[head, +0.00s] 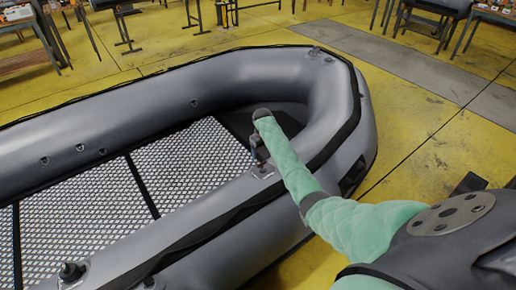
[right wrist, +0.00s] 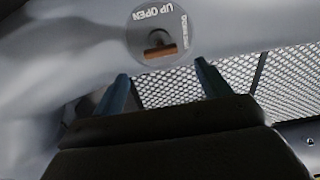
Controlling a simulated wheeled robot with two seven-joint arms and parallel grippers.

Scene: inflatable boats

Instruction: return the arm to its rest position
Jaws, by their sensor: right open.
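My right arm, in a green sleeve, reaches from the lower right over the grey inflatable boat (head: 105,110). My right gripper (head: 259,158) points down above the boat's near tube. In the right wrist view, the gripper (right wrist: 162,68) has its two blue fingers spread apart with nothing between them. A round grey valve (right wrist: 177,47) with lettering reading "UP OPEN" and a brown-orange bar sits on the tube just beyond the fingertips. I cannot tell whether the fingers touch it. My left gripper is not in view.
The boat's patterned floor (head: 90,205) lies left of my arm. A black fitting (head: 71,271) sits on the near tube at the lower left. Benches (head: 428,22) stand at the back. The yellow floor (head: 440,160) right of the boat is mostly clear.

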